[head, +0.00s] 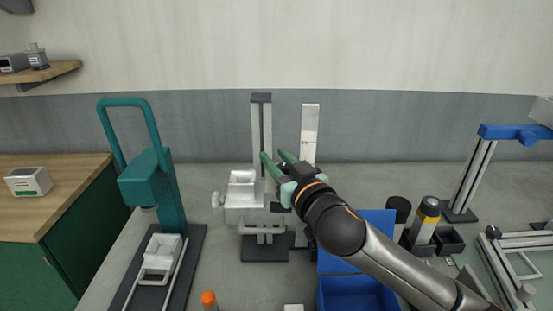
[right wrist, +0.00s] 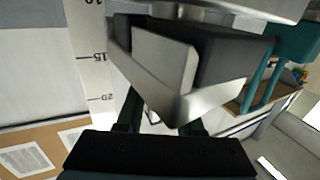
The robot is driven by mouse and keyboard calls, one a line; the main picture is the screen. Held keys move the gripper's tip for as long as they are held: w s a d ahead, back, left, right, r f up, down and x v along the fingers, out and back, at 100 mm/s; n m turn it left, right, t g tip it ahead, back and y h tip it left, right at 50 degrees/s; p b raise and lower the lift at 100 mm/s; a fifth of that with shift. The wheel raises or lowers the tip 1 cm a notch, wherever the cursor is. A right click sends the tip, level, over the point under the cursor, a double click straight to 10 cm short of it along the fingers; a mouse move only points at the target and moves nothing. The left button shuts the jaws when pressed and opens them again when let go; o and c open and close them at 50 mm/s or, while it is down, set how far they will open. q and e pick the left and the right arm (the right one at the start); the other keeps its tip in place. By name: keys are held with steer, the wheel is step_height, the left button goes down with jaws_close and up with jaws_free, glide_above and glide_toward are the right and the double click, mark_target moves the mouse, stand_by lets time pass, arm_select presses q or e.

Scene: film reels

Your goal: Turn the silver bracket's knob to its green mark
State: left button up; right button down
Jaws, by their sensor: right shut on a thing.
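The silver bracket (head: 241,212) sits on a dark-based stand with an upright slotted post (head: 261,130), at the middle of the bench. A small pale round knob (head: 217,199) sticks out on its left side. My right gripper (head: 273,158) reaches in from the right, its green fingers just above and right of the bracket. In the right wrist view its fingers (right wrist: 162,118) are at a silver-and-dark block (right wrist: 190,60) and shut on a part mostly hidden there, seemingly the bracket's knob. I see no green mark. My left gripper is not in view.
A white ruler (head: 309,135) stands behind the gripper. A teal press (head: 150,185) is at left and a blue bin (head: 355,294) lies under my right arm. Dark-capped bottles (head: 425,220) and a blue-topped stand (head: 475,175) are at right. An orange-capped bottle (head: 209,299) is in front.

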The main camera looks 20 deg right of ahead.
mark_target(287, 171)
steer(key=c, duration=0.5)
jaws_free()
steer(key=shift+c, duration=0.2)
steer(key=s, duration=0.3)
steer(key=s+d, duration=0.1)
steer(key=s, duration=0.2)
steer(key=s+b, duration=0.1)
steer(key=s, duration=0.2)
steer(key=shift+s+d, duration=0.2)
steer(key=s+p, duration=0.1)
steer(key=p, duration=0.1)
steer(key=s+p, duration=0.1)
steer(key=p, duration=0.2)
steer(key=s+p, duration=0.1)
steer(key=p, duration=0.1)
steer(key=shift+d, duration=0.25)
